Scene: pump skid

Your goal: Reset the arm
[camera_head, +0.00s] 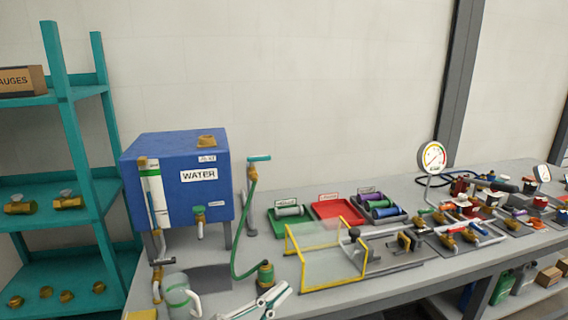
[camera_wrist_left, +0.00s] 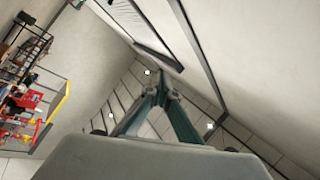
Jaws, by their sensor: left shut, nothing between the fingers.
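My left gripper (camera_wrist_left: 165,94) shows in the wrist view with its two teal-grey fingers meeting at the tips, shut and empty. Beyond its tips are only bare wall, ceiling panels and dark beams. Nothing touches the fingers. My right gripper is not in view.
The grey bench (camera_head: 408,285) holds a blue water tank (camera_head: 150,145), a clear jug (camera_head: 178,292), a green hose (camera_head: 248,225), a yellow-edged clear guard (camera_head: 325,262), a red tray (camera_head: 335,222), a gauge (camera_head: 432,157) and several valves. Teal shelves (camera_head: 85,170) stand left.

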